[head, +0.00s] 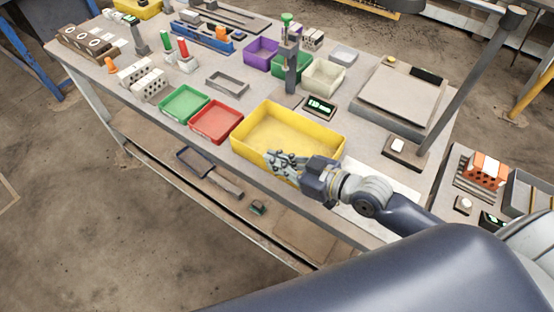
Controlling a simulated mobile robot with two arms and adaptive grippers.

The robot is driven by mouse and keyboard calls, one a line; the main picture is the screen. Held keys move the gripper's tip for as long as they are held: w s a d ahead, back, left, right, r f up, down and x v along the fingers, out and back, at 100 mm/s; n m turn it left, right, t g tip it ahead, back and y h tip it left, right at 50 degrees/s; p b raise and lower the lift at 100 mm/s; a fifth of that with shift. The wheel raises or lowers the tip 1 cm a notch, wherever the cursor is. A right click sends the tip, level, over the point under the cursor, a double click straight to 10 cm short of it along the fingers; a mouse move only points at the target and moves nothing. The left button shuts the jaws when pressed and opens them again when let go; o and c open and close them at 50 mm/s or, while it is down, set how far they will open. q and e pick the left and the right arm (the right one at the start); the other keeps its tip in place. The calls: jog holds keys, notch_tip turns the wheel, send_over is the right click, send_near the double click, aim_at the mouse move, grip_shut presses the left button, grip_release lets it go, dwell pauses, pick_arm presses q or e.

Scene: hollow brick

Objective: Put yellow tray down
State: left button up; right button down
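The yellow tray (263,119) is a wide, shallow, empty box at the front of the workbench (225,100). It looks level. Its near wall lies along the bench's front edge, and I cannot tell whether its base touches the top. My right gripper (272,163) is at the tray's near wall, its fingers overlapping that wall in the picture. Whether the fingers are closed on the wall or only in front of it is unclear. My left gripper is not in view.
A red tray (217,122) and a green tray (184,104) stand close to the left. A small display box (320,107) and a post (291,65) stand behind. A flat-topped device (402,92) is to the right. Hollow bricks (150,85) stand further left.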

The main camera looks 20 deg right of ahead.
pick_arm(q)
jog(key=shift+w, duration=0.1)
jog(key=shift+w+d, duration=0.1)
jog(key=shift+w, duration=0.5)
pick_arm(e)
jog(key=c, duration=1.8)
grip_release()
jog(key=shift+f, duration=0.15)
jog(key=v, duration=1)
jog(key=shift+s+b, duration=0.1)
jog(key=shift+b, duration=0.25)
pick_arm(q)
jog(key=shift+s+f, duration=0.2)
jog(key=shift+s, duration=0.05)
pick_arm(e)
jog(key=shift+v, duration=0.95)
